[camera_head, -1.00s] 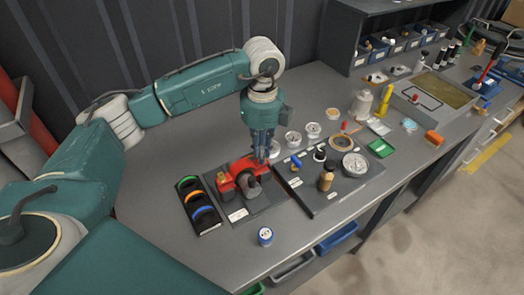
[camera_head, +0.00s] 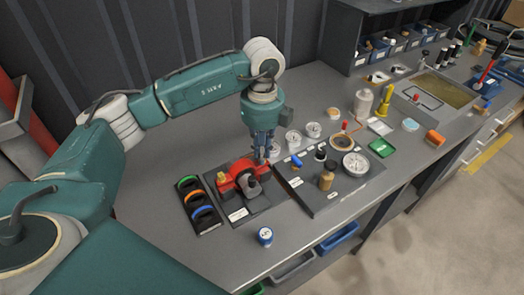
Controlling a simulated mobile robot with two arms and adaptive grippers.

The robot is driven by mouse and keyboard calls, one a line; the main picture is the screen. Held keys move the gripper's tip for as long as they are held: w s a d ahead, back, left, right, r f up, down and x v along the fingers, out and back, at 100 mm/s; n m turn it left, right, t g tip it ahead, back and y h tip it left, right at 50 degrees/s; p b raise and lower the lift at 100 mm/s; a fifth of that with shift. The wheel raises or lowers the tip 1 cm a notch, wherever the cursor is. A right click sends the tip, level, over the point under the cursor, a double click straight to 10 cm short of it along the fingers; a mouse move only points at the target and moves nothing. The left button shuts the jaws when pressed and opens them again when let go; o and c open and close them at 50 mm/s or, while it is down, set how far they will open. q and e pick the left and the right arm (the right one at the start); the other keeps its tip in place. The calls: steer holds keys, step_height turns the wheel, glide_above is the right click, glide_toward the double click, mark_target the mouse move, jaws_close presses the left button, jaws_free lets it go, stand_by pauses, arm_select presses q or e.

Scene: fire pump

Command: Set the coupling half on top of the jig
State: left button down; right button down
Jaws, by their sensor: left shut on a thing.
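My left gripper (camera_head: 263,154) points down at the back edge of the dark plate that carries the red pump (camera_head: 240,172). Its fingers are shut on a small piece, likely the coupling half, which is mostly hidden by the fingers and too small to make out. The fingertips are just behind and right of the pump; I cannot tell whether the piece touches anything. A grey round part (camera_head: 251,186) sits at the front of the pump. I cannot tell for sure which thing is the jig. My right gripper is not in view.
Left of the pump is a black rack (camera_head: 200,205) with coloured rings. Right of it is a dark board (camera_head: 322,198) with a gauge (camera_head: 355,164) and a tan-bodied tool (camera_head: 326,181). A blue-white can (camera_head: 265,236) stands in front. The bench's front left is clear.

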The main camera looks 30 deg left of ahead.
arm_select(q)
steer(key=shift+f, duration=0.3)
steer(key=shift+f+b, duration=0.5)
steer(key=shift+b, duration=0.05)
stand_by(0.6)
steer(key=c, duration=2.1)
jaws_free()
steer(key=shift+r, duration=0.2)
steer(key=shift+r+p, duration=1.15)
steer(key=shift+r, duration=0.5)
